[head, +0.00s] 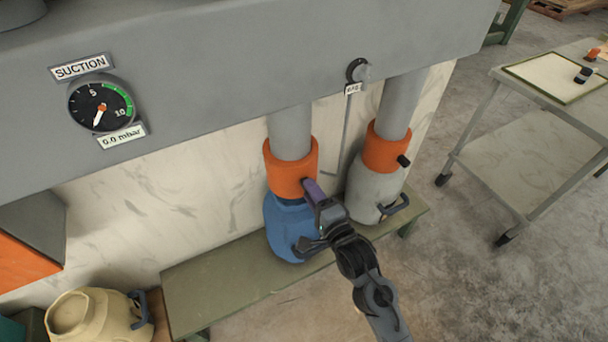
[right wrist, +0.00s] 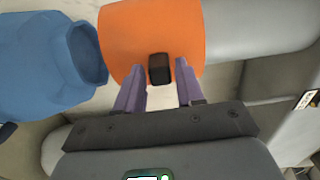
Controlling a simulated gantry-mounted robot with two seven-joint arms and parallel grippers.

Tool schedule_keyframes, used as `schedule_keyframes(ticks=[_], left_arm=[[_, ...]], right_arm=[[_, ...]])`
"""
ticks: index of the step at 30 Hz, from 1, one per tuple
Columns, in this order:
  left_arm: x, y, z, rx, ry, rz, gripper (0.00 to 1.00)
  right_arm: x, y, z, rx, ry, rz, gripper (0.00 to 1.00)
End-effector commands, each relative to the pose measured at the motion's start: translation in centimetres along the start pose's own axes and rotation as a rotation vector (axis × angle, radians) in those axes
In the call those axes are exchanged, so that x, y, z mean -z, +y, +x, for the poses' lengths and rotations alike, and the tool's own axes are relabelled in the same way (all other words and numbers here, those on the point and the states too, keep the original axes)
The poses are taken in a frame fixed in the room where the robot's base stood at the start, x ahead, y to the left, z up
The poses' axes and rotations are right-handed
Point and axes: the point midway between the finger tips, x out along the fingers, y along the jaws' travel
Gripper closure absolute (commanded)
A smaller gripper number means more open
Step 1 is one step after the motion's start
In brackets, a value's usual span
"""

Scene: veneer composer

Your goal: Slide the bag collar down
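An orange collar (head: 285,160) sits around a grey pipe (head: 290,125), just above a blue bag (head: 283,228) on a green bench. In the right wrist view the collar (right wrist: 135,35) has a dark knob (right wrist: 160,68), and the blue bag (right wrist: 40,70) shows a rim at its neck, with a small gap to the collar. My right gripper (head: 309,187) is at the collar's lower right side. In the right wrist view its purple fingers (right wrist: 160,72) stand apart, one on each side of the knob, with narrow gaps. My left gripper is out of view.
A second pipe has an orange collar (head: 384,150) and a grey bag (head: 375,190) close on the right. A bag gauge rod hangs between them. A suction gauge (head: 100,103) is at left, over a beige bag (head: 95,315). A trolley (head: 540,120) stands right.

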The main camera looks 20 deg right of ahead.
Motion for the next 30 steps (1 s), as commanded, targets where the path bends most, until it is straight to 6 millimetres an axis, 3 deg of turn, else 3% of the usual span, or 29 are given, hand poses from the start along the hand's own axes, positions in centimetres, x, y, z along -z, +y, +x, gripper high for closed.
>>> schedule_keyframes(ticks=[1,6,30], left_arm=[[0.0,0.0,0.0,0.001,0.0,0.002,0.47],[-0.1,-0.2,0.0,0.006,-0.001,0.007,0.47],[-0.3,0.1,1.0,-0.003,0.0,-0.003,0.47]], right_arm=[[0.0,0.0,0.0,0.0,0.0,0.0,0.71],[0.0,0.0,0.0,0.0,0.0,0.0,0.97],[0.0,2.6,0.0,-0.002,0.0,0.0,0.96]])
